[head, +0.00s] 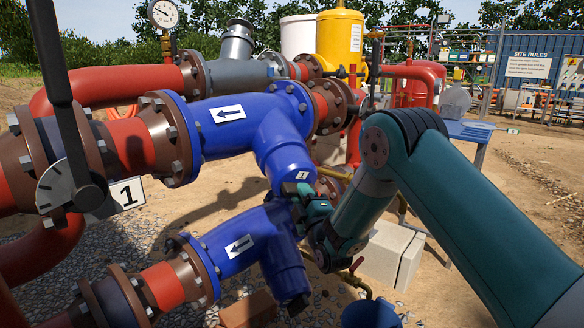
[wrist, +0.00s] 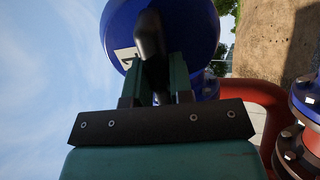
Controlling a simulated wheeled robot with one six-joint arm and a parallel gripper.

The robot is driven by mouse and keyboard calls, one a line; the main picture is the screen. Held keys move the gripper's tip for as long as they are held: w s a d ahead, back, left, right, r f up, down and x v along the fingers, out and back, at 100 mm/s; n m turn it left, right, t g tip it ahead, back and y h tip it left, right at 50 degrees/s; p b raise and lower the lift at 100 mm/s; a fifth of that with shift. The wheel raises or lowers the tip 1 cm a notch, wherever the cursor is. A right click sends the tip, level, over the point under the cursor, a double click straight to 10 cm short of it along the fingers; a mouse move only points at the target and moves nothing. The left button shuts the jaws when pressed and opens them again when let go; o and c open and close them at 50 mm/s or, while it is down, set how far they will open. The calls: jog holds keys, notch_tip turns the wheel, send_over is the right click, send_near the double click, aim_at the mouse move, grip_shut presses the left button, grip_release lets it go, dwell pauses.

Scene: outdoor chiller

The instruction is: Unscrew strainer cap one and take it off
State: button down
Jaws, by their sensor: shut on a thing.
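Strainer cap one is the round blue end (head: 285,183) of the upper blue strainer's slanting leg. It carries a white label with a 1. In the wrist view, the cap (wrist: 193,28) fills the top middle, with a black grip piece (wrist: 150,40) standing out from its face. My gripper (wrist: 154,72) is shut on this black piece, one finger on each side. In the head view, my gripper (head: 300,207) is at the cap's lower end, and my wrist partly hides the grip. Whether the cap's thread is loose cannot be told.
A second blue strainer (head: 240,245) lies just below, close to my gripper. A black lever (head: 70,110) and red pipes (head: 130,145) are at left. Pale blocks (head: 392,255) and a blue bucket (head: 370,314) stand below my arm. Open sandy ground lies at right.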

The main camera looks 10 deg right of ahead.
jog(key=n, duration=0.4)
jog(key=c, duration=0.8)
grip_release()
jog(key=shift+c, duration=0.2)
